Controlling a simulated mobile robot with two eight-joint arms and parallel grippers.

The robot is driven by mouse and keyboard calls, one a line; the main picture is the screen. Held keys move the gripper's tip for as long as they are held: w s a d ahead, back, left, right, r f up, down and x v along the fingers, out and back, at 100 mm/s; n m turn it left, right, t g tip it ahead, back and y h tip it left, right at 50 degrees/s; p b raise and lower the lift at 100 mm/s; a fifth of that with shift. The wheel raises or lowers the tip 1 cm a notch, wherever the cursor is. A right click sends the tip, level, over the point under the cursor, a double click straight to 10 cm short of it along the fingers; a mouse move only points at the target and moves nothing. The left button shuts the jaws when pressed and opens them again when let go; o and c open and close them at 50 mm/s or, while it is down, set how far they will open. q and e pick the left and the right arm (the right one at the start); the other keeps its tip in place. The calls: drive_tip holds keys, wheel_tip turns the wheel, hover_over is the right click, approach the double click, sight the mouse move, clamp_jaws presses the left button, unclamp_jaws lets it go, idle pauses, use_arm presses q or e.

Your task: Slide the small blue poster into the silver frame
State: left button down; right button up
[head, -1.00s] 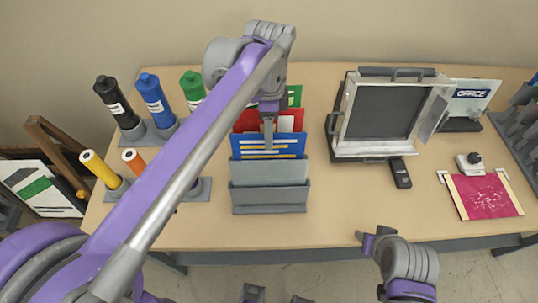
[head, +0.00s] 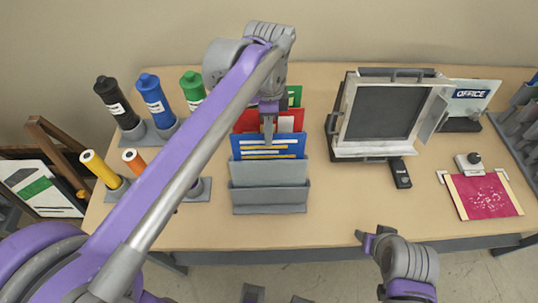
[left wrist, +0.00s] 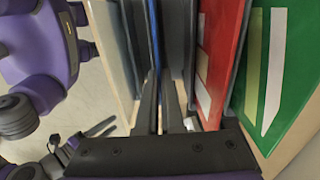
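The blue poster (head: 268,146) stands in a grey slotted rack (head: 270,198), in front of a red poster. My left gripper (head: 268,137) points down at the blue poster's top middle. In the left wrist view its fingers (left wrist: 160,90) lie close on either side of the poster's thin blue edge (left wrist: 155,35); whether they press on it I cannot tell. The silver frame (head: 345,145) stands upright right of the rack, with a dark panel inside and a flap (head: 432,115) swung out at its right. My right gripper (head: 366,240) is empty near the table's front edge.
A red poster (head: 252,120) and a green poster (head: 295,97) stand behind the blue one. Several bottles (head: 153,95) are at left. A dark remote-like item (head: 400,172), a magenta sheet (head: 484,196) and an OFFICE sign (head: 470,95) are at right. The table front centre is clear.

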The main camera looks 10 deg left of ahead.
use_arm(q)
wheel_tip(320, 180, up, 11)
drive_tip(key=w+p, duration=0.1)
drive_tip(key=p, duration=0.4)
drive_tip(key=shift+w+a+p, duration=0.15)
drive_tip(key=shift+p, duration=0.2)
use_arm(e)
drive_tip(key=w+r+t, duration=0.1)
drive_tip(key=w+r, duration=0.3)
drive_tip(key=r, duration=0.4)
drive_tip(key=shift+r, duration=0.15)
use_arm(q)
drive_tip(key=shift+r, duration=0.1)
